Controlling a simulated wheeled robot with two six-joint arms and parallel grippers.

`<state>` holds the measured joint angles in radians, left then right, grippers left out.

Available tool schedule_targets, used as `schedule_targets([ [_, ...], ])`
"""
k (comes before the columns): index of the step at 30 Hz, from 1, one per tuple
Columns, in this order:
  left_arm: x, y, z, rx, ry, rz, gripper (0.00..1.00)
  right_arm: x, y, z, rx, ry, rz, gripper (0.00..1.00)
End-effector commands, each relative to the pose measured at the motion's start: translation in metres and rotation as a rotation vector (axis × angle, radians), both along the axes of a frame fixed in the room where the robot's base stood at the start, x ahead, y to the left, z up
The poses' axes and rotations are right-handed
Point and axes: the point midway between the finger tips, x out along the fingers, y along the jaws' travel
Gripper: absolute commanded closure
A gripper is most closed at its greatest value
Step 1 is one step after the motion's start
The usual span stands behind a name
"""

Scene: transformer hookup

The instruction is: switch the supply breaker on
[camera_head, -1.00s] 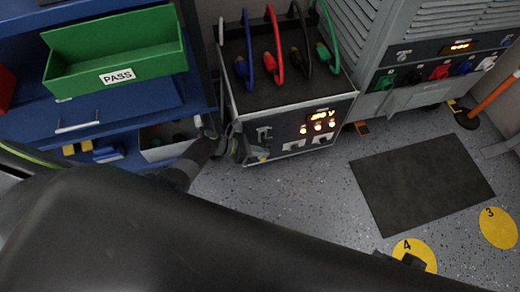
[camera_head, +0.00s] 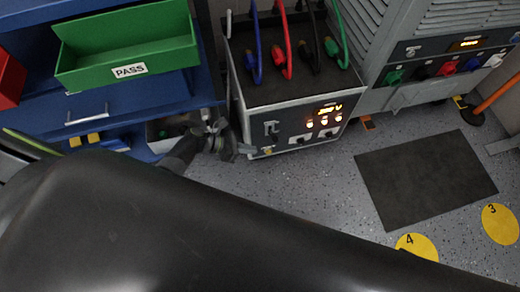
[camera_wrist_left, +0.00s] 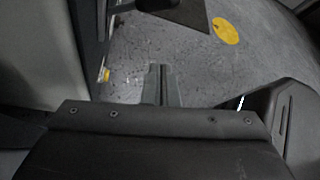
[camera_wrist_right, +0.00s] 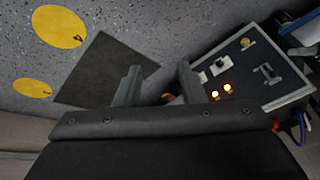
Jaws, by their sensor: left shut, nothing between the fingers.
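The supply cart (camera_head: 262,92) stands upper middle in the head view. Its front panel carries a grey breaker-like switch (camera_head: 272,129), lit orange lamps (camera_head: 324,120) and a lit display. I cannot tell the switch's lever position. The switch also shows at the right in the right wrist view (camera_wrist_right: 267,73). My left gripper (camera_head: 248,150) is shut and empty beside the lower left corner of the panel, left of and below the switch. Its closed fingers show in the left wrist view (camera_wrist_left: 161,84). My right gripper (camera_wrist_right: 158,80) is open and empty, its fingers apart, away from the switch.
Blue, red, black and green cables stand on the cart top. A grey cabinet (camera_head: 425,75) with coloured sockets is to its right. A blue bench with a green PASS tray (camera_head: 130,45) is left. A dark mat (camera_head: 425,178) and yellow floor discs lie on open floor.

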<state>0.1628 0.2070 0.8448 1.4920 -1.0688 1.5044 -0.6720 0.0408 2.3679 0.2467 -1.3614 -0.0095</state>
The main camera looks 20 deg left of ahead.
Motion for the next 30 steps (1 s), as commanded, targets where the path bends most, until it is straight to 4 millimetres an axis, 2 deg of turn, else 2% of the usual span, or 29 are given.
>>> schedule_targets([
  [3, -0.005, 0.016, 0.008, 0.002, 0.002, 0.001, 1.00, -0.001, -0.002, -0.003, -0.006, 0.020, -0.004, 0.64],
  [9, -0.008, 0.026, 0.013, -0.002, 0.001, 0.000, 1.00, -0.001, -0.003, -0.008, -0.013, 0.033, -0.007, 0.64],
  [26, -0.008, 0.026, 0.013, 0.000, 0.000, -0.001, 1.00, -0.001, -0.004, -0.009, -0.013, 0.032, -0.008, 0.64],
  [30, -0.018, 0.022, 0.012, 0.036, -0.045, -0.052, 1.00, -0.001, -0.003, -0.009, -0.013, 0.032, -0.009, 0.64],
])
